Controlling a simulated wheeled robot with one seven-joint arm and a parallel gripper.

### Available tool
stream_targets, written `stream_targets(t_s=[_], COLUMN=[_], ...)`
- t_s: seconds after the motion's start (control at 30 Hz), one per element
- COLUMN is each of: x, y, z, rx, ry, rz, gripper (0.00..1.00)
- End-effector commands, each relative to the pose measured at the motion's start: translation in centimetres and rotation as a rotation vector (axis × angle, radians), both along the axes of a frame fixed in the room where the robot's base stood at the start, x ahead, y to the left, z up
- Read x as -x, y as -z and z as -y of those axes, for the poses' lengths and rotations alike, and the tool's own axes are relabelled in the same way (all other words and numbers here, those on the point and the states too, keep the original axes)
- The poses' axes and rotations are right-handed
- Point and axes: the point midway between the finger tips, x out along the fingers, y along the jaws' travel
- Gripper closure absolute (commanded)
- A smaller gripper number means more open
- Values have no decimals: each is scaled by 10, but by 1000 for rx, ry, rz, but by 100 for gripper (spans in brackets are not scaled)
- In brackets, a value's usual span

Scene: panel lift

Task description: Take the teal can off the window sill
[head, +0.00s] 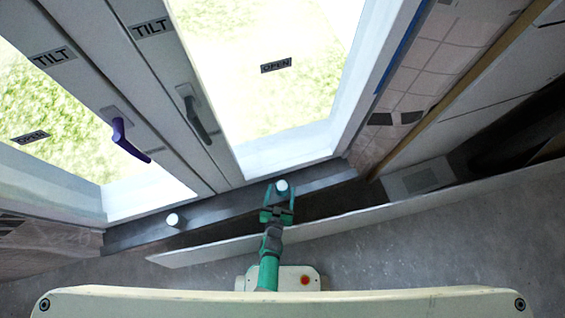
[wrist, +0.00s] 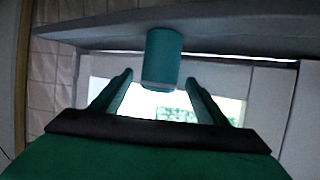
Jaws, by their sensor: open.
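The teal can (wrist: 163,58) stands on the window sill (wrist: 100,35), and the wrist view shows this upside down. In the head view only the pale top of this can (head: 282,186) shows clearly, at the tips of my gripper (head: 279,193). My gripper is open, with one finger on each side of the can in the wrist view (wrist: 158,80). Gaps show between the can and both fingers. I cannot tell how deep between the fingers it sits.
A second pale-topped object (head: 172,219) stands on the sill to the left. The window has a purple handle (head: 127,142) and a grey handle (head: 196,118). A long pale panel (head: 400,208) runs in front of the sill, with my arm reaching across it.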

Motion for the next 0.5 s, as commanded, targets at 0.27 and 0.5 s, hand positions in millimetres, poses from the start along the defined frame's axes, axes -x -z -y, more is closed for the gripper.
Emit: stream_targets(t_s=[0.27,0.5], x=[-27,-29], y=[12,13], z=[6,6], rx=[0,0], ry=[1,1], rz=[0,-1], gripper=[32,32])
